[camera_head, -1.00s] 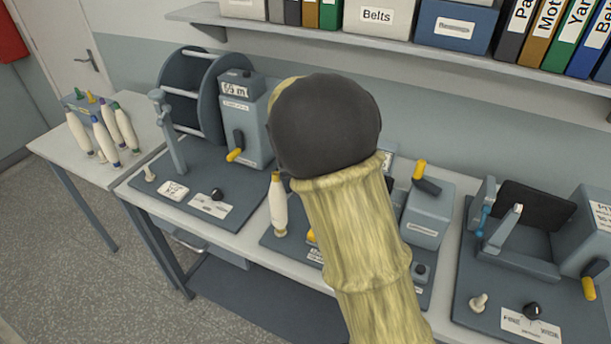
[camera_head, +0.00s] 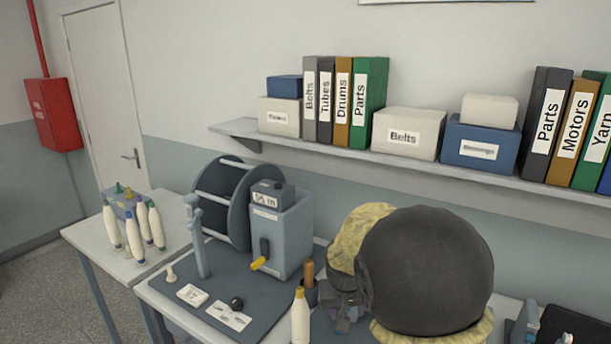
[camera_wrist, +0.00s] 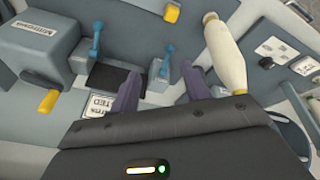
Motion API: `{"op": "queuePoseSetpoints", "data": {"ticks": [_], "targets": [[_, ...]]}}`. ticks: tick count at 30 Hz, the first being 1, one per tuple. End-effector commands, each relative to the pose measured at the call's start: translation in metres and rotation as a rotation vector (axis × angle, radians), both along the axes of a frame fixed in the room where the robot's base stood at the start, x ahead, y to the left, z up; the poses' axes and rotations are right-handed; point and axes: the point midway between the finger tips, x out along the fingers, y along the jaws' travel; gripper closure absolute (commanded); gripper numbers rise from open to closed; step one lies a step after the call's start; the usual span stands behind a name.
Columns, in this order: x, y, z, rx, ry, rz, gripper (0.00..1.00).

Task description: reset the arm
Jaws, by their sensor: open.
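My gripper (camera_wrist: 160,82) shows in the wrist view with its two dark fingers apart and nothing between them. A cream bobbin with a yellow tip (camera_wrist: 226,60) stands close to the right finger; I cannot tell whether they touch. In the head view that bobbin (camera_head: 300,318) seems to stand at the bottom middle, left of my folded arm. My arm's dark round joint and yellowish sleeve cover the lower right of the head view. The gripper's fingers cannot be made out there.
A bench device with a large drum (camera_head: 222,190) and a grey counter box (camera_head: 285,235) stands left of my arm. Several bobbins (camera_head: 133,235) stand on the left table. A shelf (camera_head: 330,150) with boxes and binders runs along the wall. Blue-handled levers (camera_wrist: 97,45) lie ahead of the gripper.

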Motion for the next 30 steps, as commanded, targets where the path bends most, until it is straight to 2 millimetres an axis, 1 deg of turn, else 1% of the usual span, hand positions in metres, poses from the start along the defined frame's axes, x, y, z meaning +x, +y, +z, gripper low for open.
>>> {"op": "queuePoseSetpoints", "data": {"ticks": [1, 5, 6, 8, 9, 12, 13, 15, 17, 30], "targets": [[-0.019, -0.013, -0.002, 0.025, 0.013, -0.015, 0.53], [-0.069, -0.032, -0.01, 0.075, 0.039, -0.026, 0.53], [-0.085, -0.037, -0.013, 0.086, 0.045, -0.026, 0.53], [-0.109, -0.043, -0.016, 0.1, 0.05, -0.028, 0.53], [-0.125, -0.047, -0.018, 0.106, 0.054, -0.029, 0.53], [-0.155, -0.052, -0.023, 0.114, 0.06, -0.028, 0.53], [-0.162, -0.053, -0.024, 0.115, 0.062, -0.027, 0.53], [-0.173, -0.054, -0.026, 0.115, 0.064, -0.028, 0.53], [-0.176, -0.054, -0.027, 0.115, 0.064, -0.025, 0.53], [-0.176, -0.054, -0.027, 0.115, 0.065, -0.025, 0.53]]}}
